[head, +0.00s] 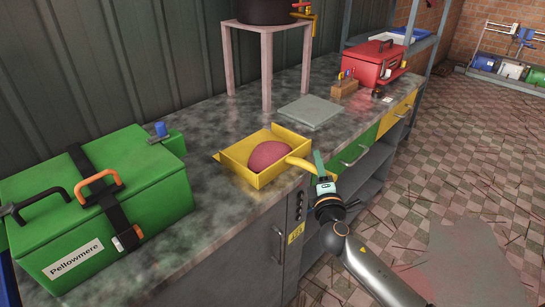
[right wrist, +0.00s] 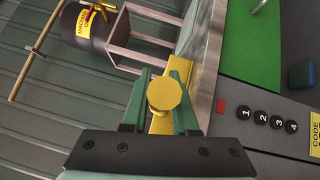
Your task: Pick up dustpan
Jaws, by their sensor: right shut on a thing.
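The yellow dustpan (head: 237,163) sits on the mottled grey counter in the head view, with a reddish-brown rounded lump (head: 268,156) in its pan. Its yellow handle points right, towards the counter's front edge. My right gripper (head: 314,167) is shut on the end of this handle. In the right wrist view the green fingers of my right gripper (right wrist: 162,100) stand either side of the yellow handle (right wrist: 164,93). I cannot tell whether the pan is lifted off the counter. My left gripper is not in view.
A green Pellowmere case (head: 100,210) stands left on the counter (head: 215,205). A pink stand (head: 267,60) with a dark pot is behind the dustpan. A grey flat slab (head: 311,111) and a red toolbox (head: 374,65) lie further back. Cabinet drawers are below the front edge.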

